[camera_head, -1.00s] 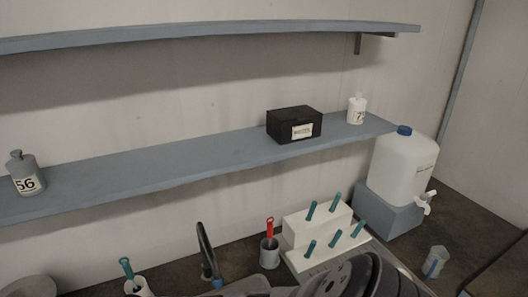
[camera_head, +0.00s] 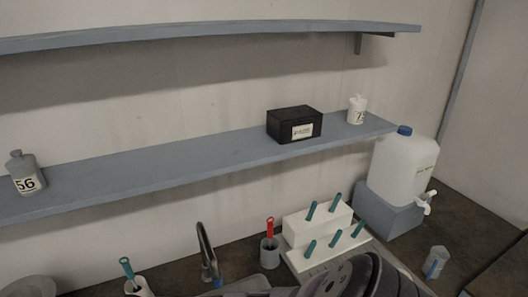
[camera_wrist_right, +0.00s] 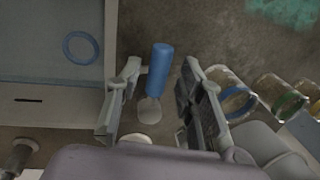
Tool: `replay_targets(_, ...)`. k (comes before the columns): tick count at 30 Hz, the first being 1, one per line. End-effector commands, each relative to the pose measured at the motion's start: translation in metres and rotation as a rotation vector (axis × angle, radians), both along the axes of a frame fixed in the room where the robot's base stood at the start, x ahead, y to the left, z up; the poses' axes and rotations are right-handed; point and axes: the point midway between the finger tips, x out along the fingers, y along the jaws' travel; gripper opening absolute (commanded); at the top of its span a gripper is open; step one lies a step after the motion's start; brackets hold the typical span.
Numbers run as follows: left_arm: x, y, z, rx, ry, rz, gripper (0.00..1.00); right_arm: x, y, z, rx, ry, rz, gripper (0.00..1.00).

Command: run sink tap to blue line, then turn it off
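The dark curved sink tap (camera_head: 207,254) stands at the bottom of the head view, with a small blue part (camera_head: 217,283) beside its base. My right gripper (camera_wrist_right: 158,82) is open in the right wrist view. A blue cylinder (camera_wrist_right: 160,62) with a pale rounded end lies between its fingers, with gaps on both sides; I cannot tell if it is the tap's handle. A blue ring (camera_wrist_right: 81,47) shows inside a grey-edged recess at the left; I cannot tell if it is the blue line. My left gripper is out of view.
Clear vessels with a blue band (camera_wrist_right: 236,101) and a green band (camera_wrist_right: 288,107) stand right of my right gripper. The head view shows a white rack (camera_head: 316,228) with teal-handled tools, a white carboy (camera_head: 402,166) with a spigot, and a small clear cup (camera_head: 434,262).

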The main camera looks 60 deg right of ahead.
Motion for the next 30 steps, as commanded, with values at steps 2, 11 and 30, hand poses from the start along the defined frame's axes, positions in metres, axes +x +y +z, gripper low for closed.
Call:
replay_targets(2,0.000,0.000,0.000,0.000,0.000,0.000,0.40,0.000,0.000,0.000,0.000,0.000,0.001,0.41)
replay_targets(11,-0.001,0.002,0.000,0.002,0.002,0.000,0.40,0.000,0.000,0.002,-0.001,-0.001,0.001,0.41)
replay_targets(30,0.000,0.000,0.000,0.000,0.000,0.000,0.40,-0.009,-0.014,0.107,0.000,-0.002,0.001,0.41)
